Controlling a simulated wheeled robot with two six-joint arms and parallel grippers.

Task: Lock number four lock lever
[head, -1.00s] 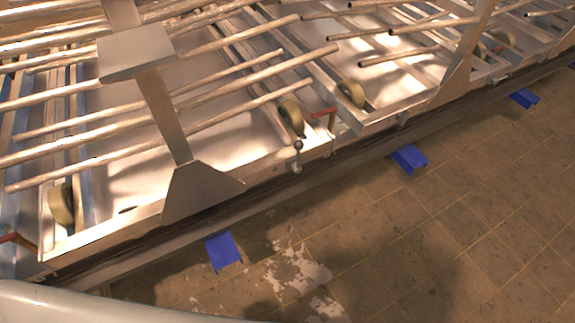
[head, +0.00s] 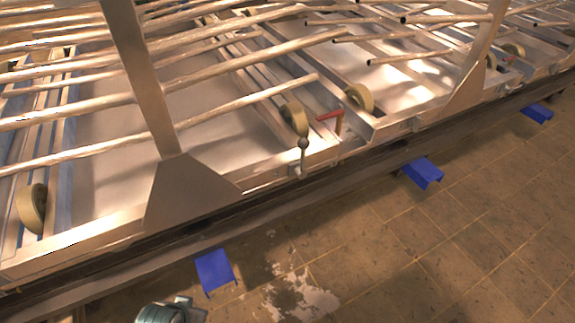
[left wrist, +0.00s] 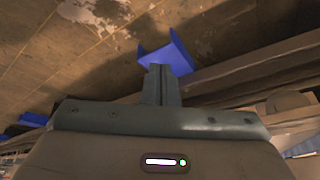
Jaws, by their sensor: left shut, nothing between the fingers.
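In the head view a lever with a round ball knob (head: 303,146) stands upright on the metal frame's near edge, in front of a round tan wheel. A red-handled lever (head: 331,116) sits just right of it on the frame. No number is readable, so I cannot tell which lever is number four. In the left wrist view my left gripper (left wrist: 161,70) is shut and empty, with a blue bracket (left wrist: 172,52) beyond its tips. No lever shows clearly there. My right gripper is not in view.
The metal frame (head: 110,238) carries long rods (head: 230,107) and several tan wheels. A slanted upright post (head: 146,85) rises from its near side. Blue brackets (head: 214,269) (head: 423,172) jut out below the frame's near side. The tiled floor (head: 430,260) in front looks clear.

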